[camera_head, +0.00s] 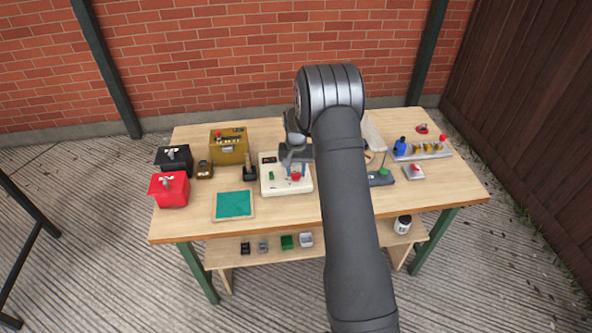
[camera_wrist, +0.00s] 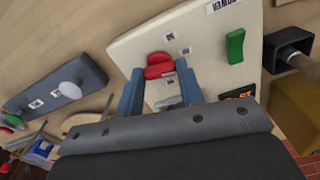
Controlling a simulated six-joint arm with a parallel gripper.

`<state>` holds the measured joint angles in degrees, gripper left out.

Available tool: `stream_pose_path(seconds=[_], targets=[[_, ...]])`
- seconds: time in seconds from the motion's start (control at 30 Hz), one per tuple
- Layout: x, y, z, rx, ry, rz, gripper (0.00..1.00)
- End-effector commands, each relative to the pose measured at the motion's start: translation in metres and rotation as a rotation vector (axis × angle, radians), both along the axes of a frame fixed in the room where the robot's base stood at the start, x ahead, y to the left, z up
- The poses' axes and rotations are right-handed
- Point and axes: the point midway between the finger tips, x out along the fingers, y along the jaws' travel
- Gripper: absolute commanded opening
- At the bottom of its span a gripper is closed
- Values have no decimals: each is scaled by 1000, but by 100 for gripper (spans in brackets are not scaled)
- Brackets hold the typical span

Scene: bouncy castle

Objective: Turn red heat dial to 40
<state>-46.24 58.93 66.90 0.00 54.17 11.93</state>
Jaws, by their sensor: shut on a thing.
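The red heat dial (camera_wrist: 158,58) is on the face of a cream control box (camera_wrist: 120,42) in the wrist view, with small white labels around it. My gripper (camera_wrist: 160,72) is shut on the dial, one blue-grey finger on each side. In the head view the dial (camera_head: 295,177) shows at the right of the cream box (camera_head: 273,189), with my gripper (camera_head: 294,164) just above it. The label writing around the dial is too small to read, so I cannot tell its setting.
A green rocker switch (camera_wrist: 235,46) is on the same box. A teal mat (camera_head: 233,204) lies at front left. My arm hides part of the table.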

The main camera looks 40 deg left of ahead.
Motion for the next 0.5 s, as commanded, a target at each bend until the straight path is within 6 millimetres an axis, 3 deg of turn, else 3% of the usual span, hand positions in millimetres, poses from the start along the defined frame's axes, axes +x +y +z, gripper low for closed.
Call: stream_pose_path(seconds=[0.5], targets=[[0,0,0,0,0,183,12]])
